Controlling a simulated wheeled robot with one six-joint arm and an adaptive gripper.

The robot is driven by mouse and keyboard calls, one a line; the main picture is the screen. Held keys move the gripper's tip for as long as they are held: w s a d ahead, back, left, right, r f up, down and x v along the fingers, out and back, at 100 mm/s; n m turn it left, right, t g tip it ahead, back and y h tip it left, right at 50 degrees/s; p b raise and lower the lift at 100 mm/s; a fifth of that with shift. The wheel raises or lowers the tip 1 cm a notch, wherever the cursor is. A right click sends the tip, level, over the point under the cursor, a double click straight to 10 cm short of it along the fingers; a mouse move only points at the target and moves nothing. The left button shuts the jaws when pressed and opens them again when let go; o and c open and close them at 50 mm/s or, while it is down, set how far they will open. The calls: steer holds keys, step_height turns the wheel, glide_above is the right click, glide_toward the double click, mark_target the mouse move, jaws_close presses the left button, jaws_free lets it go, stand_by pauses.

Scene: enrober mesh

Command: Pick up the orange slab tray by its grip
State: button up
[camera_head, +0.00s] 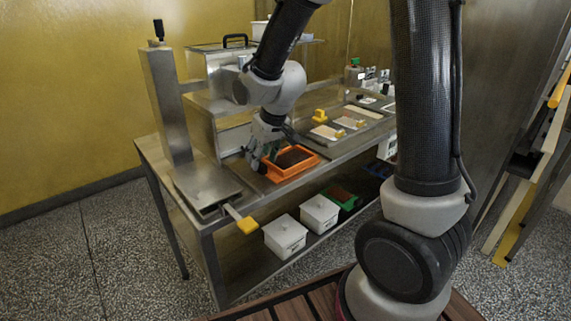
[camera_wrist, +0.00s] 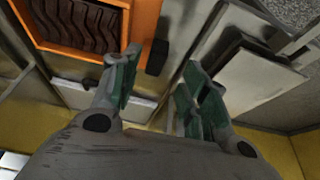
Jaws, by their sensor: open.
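The orange slab tray (camera_head: 298,172) sits on the steel bench in the head view, with a dark brown slab inside it. In the wrist view the tray (camera_wrist: 144,20) fills the upper left, and the slab (camera_wrist: 83,24) shows a wavy ridged top. A dark block, the tray's grip (camera_wrist: 157,57), stands at the tray's near side. My gripper (camera_head: 261,157) is at the tray's left end in the head view. In the wrist view its green-padded fingers (camera_wrist: 162,64) are apart, with the grip appearing between their tips. I see no contact. The grip is hidden by my gripper in the head view.
A steel plate with a yellow-ended handle (camera_head: 247,225) is at the bench's left end, beside an upright post (camera_head: 165,105). Smaller trays with yellow grips (camera_head: 320,117) lie to the right. White tubs (camera_head: 285,236) and a green tray (camera_head: 343,198) are on the lower shelf.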

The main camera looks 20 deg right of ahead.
mark_target(261, 163)
steer(key=x, duration=0.4)
steer(key=shift+w+d+f, duration=0.25)
steer(key=shift+w+f, duration=0.05)
steer(key=shift+f, duration=0.05)
steer(key=shift+c, duration=0.2)
steer(key=c, duration=0.8)
steer(key=shift+c, duration=0.2)
steer(key=shift+r, duration=0.15)
